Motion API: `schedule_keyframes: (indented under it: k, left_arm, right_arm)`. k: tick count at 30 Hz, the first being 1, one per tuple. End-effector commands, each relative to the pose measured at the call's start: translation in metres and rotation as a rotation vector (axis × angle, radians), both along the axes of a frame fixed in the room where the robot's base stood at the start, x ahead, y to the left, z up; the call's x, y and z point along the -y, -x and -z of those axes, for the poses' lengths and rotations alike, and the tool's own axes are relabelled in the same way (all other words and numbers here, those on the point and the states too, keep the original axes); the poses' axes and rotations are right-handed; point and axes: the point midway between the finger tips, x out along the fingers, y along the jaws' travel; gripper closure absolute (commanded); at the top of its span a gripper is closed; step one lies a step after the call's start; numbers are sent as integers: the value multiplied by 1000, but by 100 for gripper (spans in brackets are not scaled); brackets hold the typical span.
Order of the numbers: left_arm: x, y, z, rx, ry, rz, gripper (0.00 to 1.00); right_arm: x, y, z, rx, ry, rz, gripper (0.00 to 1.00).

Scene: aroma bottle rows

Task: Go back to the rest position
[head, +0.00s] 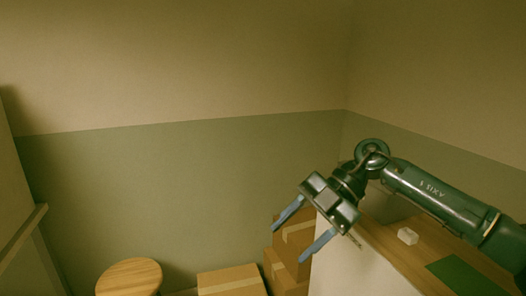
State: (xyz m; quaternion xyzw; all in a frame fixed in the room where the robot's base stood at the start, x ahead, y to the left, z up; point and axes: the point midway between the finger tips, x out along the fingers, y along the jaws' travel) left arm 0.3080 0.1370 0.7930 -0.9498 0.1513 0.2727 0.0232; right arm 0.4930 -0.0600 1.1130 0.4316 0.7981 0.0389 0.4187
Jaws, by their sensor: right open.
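My right gripper (304,229) is in the head view, right of the middle, with its arm coming in from the right edge. Its two blue fingers are spread apart and point down to the left, with nothing between them. It hangs in the air in front of cardboard boxes and beside the front left corner of a table (378,233). My left gripper is not in view.
A small white object (407,236) and a green mat (464,276) lie on the table under my right arm. Stacked cardboard boxes (285,271), a lower box (231,281) and a round wooden stool (129,277) stand left of the table. Walls close the back.

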Motion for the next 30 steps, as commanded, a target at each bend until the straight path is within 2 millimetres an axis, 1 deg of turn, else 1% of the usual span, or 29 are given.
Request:
schedule_keyframes:
  k: [1, 3, 6, 9, 12, 14, 16, 17, 20, 21, 23, 24, 26, 27, 29, 30]
  left_arm:
    - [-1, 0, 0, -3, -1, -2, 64]
    - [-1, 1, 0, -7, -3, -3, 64]
    - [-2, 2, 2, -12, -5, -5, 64]
    - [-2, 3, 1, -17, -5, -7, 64]
    - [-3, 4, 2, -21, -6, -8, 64]
    - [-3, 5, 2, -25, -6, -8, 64]
    - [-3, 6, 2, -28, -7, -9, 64]
    - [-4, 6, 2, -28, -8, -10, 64]
    - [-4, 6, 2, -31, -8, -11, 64]
    - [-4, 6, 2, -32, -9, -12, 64]
    - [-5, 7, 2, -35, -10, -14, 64]
    - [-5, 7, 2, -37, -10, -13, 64]
    - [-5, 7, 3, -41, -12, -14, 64]
    - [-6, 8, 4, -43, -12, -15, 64]
    - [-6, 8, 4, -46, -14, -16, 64]
    - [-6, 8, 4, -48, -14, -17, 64]
  right_arm:
    - [-24, 13, 13, -26, -126, -26, 44]
    - [-51, 26, 19, -40, -308, -30, 44]
    - [-80, 40, 22, -65, -558, 20, 44]
    - [-96, 48, 22, -91, -779, 131, 44]
    - [-99, 47, 24, -117, -962, 296, 44]
    - [-96, 44, 30, -131, -1046, 419, 44]
    - [-87, 39, 41, -151, -1118, 578, 44]
    - [-82, 37, 47, -159, -1139, 652, 44]
    - [-60, 32, 76, -190, -1167, 908, 44]
    - [-50, 32, 92, -203, -1159, 1014, 44]
    - [-34, 35, 117, -228, -1126, 1171, 44]
    - [-22, 40, 137, -245, -1089, 1274, 44]
    - [-3, 50, 167, -274, -1016, 1424, 44]
    - [9, 60, 188, -294, -956, 1518, 44]
    - [26, 79, 219, -328, -851, 1644, 44]
    - [37, 94, 238, -351, -778, 1716, 44]
